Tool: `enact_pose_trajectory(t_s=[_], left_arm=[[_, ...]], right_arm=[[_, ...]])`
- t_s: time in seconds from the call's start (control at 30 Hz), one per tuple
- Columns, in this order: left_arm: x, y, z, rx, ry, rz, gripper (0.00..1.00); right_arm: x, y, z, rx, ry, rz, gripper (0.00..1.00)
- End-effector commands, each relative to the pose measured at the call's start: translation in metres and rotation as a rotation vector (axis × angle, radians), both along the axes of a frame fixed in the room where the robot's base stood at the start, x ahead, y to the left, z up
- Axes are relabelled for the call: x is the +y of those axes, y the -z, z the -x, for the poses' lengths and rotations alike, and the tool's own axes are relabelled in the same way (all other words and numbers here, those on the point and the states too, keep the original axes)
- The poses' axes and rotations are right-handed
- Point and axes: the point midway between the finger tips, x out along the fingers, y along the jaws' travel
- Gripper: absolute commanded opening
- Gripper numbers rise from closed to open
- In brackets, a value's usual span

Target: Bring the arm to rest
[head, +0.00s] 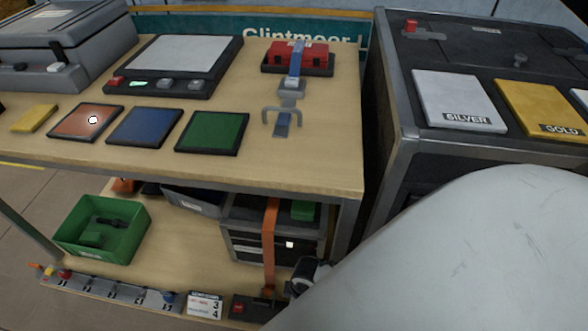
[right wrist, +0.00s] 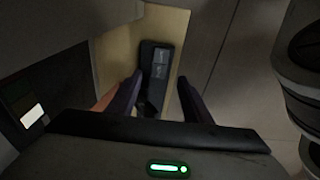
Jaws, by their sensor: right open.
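My right arm (head: 480,260) crosses the lower right of the head view as a large pale link, and hides what lies behind it. My right gripper (right wrist: 160,77) shows in the right wrist view. Its two dark fingers are apart, with nothing visibly held. A dark block with pale labels (right wrist: 156,62) lies on a wooden surface beyond the fingers and shows between them; I cannot tell the distance. My left gripper is not in view.
The wooden bench top (head: 310,165) carries coloured tiles, a grey-topped panel (head: 185,55) and a red box (head: 298,55). A dark cabinet (head: 395,130) stands to its right. The lower shelf (head: 175,250) holds a green bin (head: 135,215) and a dark crate (head: 250,247) with an orange strap (head: 270,235).

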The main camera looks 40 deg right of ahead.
Motion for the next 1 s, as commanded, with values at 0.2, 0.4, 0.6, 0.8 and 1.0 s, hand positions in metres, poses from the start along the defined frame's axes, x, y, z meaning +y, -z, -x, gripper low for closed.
enact_pose_trajectory(t_s=[0.2,0.4,0.6,0.8,1.0], left_arm=[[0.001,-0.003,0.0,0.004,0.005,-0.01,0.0],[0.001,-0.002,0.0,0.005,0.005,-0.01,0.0],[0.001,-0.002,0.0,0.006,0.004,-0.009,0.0],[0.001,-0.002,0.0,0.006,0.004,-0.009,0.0],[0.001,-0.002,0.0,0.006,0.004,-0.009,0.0]], right_arm=[[-0.001,-0.014,0.001,0.0,0.0,0.0,0.45],[-0.001,-0.013,0.001,0.0,0.0,0.0,0.45],[-0.001,-0.013,0.001,0.0,0.0,0.0,0.45],[0.006,-0.016,0.003,-0.001,0.001,-0.009,0.45],[0.06,-0.064,0.012,-0.029,0.038,-0.09,0.45]])
